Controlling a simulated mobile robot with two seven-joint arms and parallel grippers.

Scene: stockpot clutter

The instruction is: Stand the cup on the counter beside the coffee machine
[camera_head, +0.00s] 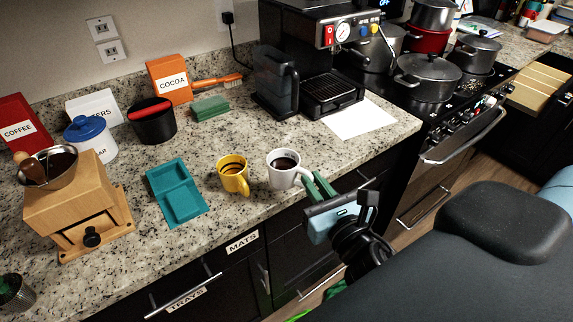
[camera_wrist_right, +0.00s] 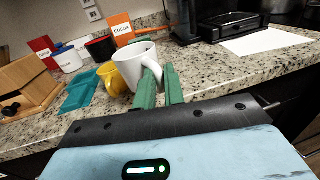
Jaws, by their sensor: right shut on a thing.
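A white cup (camera_head: 283,172) with dark liquid in it is upright near the front edge of the counter (camera_head: 255,130). My right gripper (camera_head: 318,186) reaches it from the front right, with its green fingers shut on the cup's handle. In the right wrist view the white cup (camera_wrist_right: 133,66) stands upright at the fingertips (camera_wrist_right: 160,88). I cannot tell if its base touches the counter. A yellow cup (camera_head: 233,175) stands just left of it. The black coffee machine (camera_head: 310,65) stands at the back, with a white sheet (camera_head: 358,118) to its right. My left gripper is not in view.
A teal tray (camera_head: 176,192) and a wooden grinder (camera_head: 80,205) lie to the left. A black canister (camera_head: 153,125), green sponge (camera_head: 210,108), brush (camera_head: 217,81) and cocoa box (camera_head: 168,80) stand behind. Pots (camera_head: 428,78) fill the stove at right. Bare counter lies before the machine.

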